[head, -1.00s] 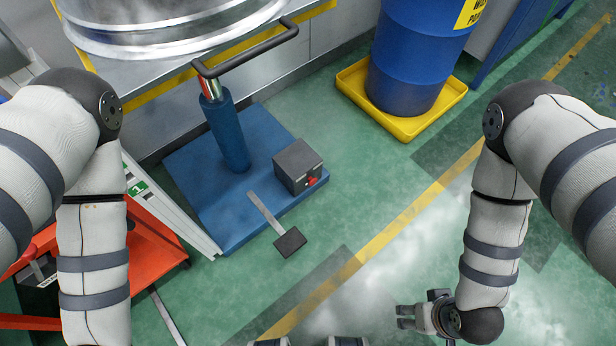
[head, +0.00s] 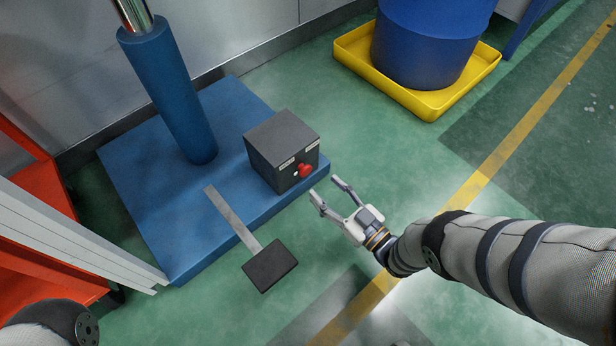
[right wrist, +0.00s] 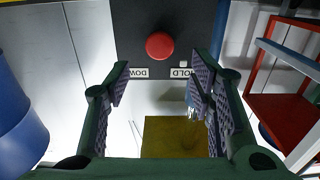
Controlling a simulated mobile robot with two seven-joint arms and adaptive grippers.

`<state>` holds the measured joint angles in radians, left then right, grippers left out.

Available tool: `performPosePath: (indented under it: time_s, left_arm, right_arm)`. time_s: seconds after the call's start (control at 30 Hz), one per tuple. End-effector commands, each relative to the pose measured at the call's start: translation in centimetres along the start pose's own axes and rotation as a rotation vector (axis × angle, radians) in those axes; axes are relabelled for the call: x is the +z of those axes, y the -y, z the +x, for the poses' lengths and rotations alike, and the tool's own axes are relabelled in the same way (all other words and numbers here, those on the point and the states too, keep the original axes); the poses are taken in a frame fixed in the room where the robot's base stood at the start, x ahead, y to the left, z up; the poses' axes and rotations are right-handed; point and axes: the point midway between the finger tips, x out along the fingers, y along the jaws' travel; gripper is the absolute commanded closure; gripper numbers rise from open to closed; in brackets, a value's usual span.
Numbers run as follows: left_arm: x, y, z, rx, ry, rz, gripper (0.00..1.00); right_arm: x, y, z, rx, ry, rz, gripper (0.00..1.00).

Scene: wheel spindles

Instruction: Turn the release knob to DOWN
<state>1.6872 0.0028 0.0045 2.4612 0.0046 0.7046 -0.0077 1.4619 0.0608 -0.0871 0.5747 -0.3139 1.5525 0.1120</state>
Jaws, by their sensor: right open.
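The release knob (head: 305,170) is red and sits on the front face of a dark box (head: 283,140) at the corner of the blue base. In the right wrist view the knob (right wrist: 159,46) is round, with DOWN and HOLD labels below it, upside down. A small white mark (right wrist: 183,63) lies on the HOLD side. My right gripper (head: 326,188) is open and empty, just in front of the box, fingers toward it. In the wrist view the knob lies ahead, between and beyond the fingertips, apart from them. My left gripper is out of view.
The blue base (head: 140,190) carries a blue post (head: 175,95). A pedal (head: 270,265) on a metal bar juts out at the front. A blue drum (head: 425,45) stands in a yellow tray (head: 400,90) behind. Green floor is clear right of the box.

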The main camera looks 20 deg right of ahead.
Motion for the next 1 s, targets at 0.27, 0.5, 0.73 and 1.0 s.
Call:
performPosePath:
  time_s: [0.27,0.5,0.73,1.0]
  left_arm:
    - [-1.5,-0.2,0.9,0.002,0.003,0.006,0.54]
    - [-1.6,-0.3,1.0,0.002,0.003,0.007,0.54]
    - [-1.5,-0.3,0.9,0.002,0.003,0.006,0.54]
    - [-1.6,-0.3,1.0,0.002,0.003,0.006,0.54]
  right_arm:
    - [0.3,0.0,5.5,0.001,0.001,0.002,0.51]
    - [0.1,0.0,6.3,0.002,0.003,0.002,0.51]
    - [0.1,0.0,6.3,0.002,0.003,0.002,0.78]
    - [0.1,0.0,6.2,0.001,0.004,0.006,0.97]
